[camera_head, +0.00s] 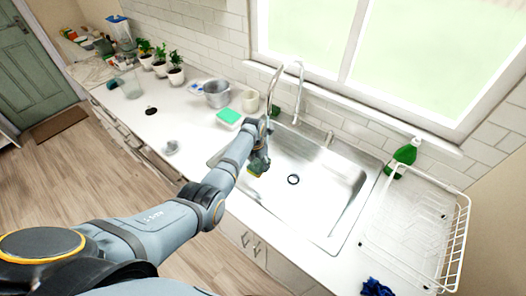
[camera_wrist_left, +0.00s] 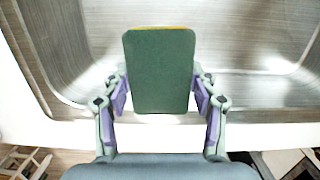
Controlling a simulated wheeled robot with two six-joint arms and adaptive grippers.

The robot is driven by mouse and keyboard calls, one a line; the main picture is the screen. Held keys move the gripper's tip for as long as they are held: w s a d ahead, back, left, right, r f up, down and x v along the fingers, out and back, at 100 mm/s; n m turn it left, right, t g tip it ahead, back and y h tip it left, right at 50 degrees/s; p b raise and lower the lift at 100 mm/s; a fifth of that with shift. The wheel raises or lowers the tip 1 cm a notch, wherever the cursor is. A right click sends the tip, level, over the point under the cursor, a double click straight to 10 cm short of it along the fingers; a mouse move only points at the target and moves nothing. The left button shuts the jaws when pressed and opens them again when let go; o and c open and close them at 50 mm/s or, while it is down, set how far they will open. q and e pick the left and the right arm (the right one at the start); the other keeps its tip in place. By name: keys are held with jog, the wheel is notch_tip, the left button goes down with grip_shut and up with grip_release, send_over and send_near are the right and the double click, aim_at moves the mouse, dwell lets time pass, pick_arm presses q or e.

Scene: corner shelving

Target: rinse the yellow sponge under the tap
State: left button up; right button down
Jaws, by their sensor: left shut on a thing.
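The yellow sponge (camera_wrist_left: 160,72) shows its dark green scouring face and a thin yellow edge in the left wrist view. My left gripper (camera_wrist_left: 160,92) is shut on it, with a finger on each side. In the head view, my left gripper (camera_head: 259,158) is over the left part of the steel sink (camera_head: 325,188), and the sponge (camera_head: 257,168) shows small and dark below it. The curved chrome tap (camera_head: 300,88) stands behind the sink, beyond the gripper. I cannot tell if water runs. My right gripper is not in view.
A green bottle (camera_head: 405,154) and a white dish rack (camera_head: 456,230) stand right of the sink. A green-topped box (camera_head: 229,117), a metal pot (camera_head: 217,95) and a cup (camera_head: 250,101) stand to its left. A blue cloth (camera_head: 376,288) lies at the front right.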

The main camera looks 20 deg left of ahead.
aim_at(257, 173)
pick_arm(q)
jog(key=shift+s+d+r, duration=0.15)
jog(key=shift+s+r, duration=0.85)
jog(key=shift+s, duration=0.25)
jog(key=shift+s+d+r, duration=0.15)
jog(key=shift+s+r, duration=0.85)
jog(key=shift+s, duration=0.25)
